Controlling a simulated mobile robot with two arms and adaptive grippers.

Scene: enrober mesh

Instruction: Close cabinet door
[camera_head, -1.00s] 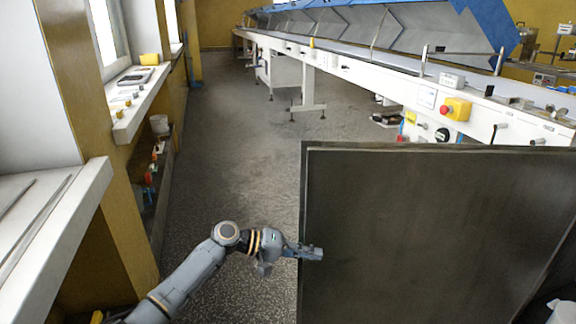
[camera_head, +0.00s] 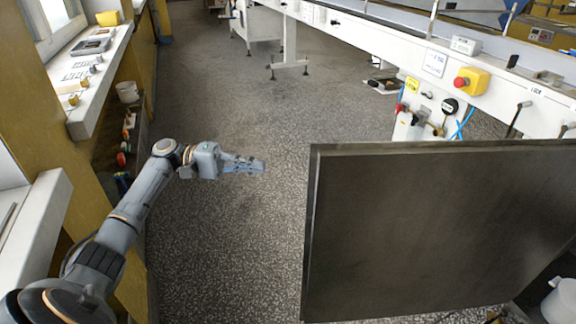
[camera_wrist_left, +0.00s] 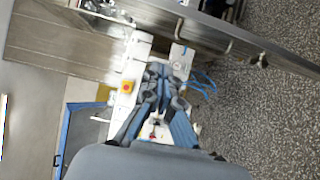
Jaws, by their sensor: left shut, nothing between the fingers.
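The cabinet door (camera_head: 440,230) is a large, flat, dark grey panel filling the lower right of the head view. It stands out into the aisle, its near-vertical left edge facing my left gripper. My left gripper (camera_head: 262,165) is shut and empty, over the speckled floor to the left of that edge, with a visible gap in the picture. In the left wrist view, the blue-grey fingers of my left gripper (camera_wrist_left: 164,82) are together with nothing held. What the door closes onto is hidden behind it. My right gripper is not in view.
A long white machine (camera_head: 385,35) with a yellow box and red button (camera_head: 470,81) runs behind the door. Window sills (camera_head: 95,85) and a yellow wall line the left. A white bucket (camera_head: 562,300) stands at the lower right. The speckled floor (camera_head: 220,100) between is clear.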

